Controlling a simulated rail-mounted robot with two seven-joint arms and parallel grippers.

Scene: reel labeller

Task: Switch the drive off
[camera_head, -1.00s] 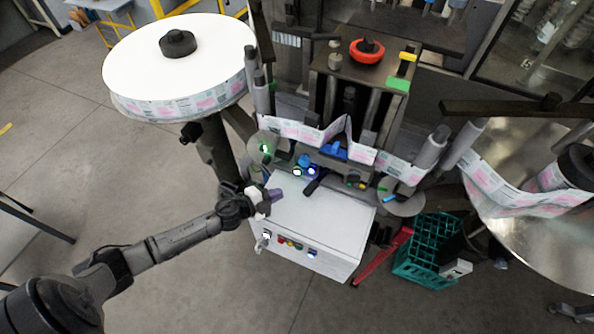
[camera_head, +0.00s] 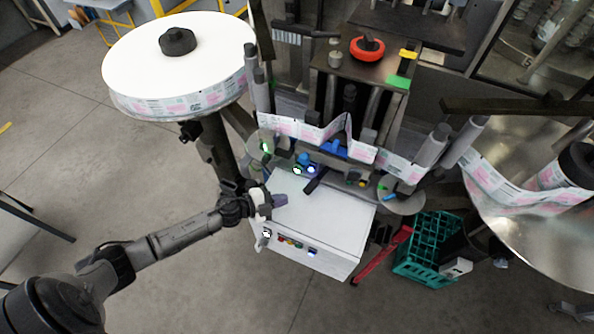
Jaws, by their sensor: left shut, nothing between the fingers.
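My left gripper (camera_head: 279,201) is shut and empty. It is over the left edge of the white control box (camera_head: 325,222), above its front controls. A row of small coloured buttons (camera_head: 290,242) runs along the box's front face, with a lit white one (camera_head: 267,233) at its left end and a lit blue one (camera_head: 312,252) at its right. Which control belongs to the drive is too small to tell. More lit controls (camera_head: 305,168) sit on the machine behind the box, beside a dark lever (camera_head: 316,181). My right gripper is out of view.
A large white label reel (camera_head: 150,70) stands at the upper left. The printed web (camera_head: 300,129) runs across the machine to a shiny disc (camera_head: 540,240) at the right. A teal crate (camera_head: 425,262) and a red bar (camera_head: 380,258) are right of the box.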

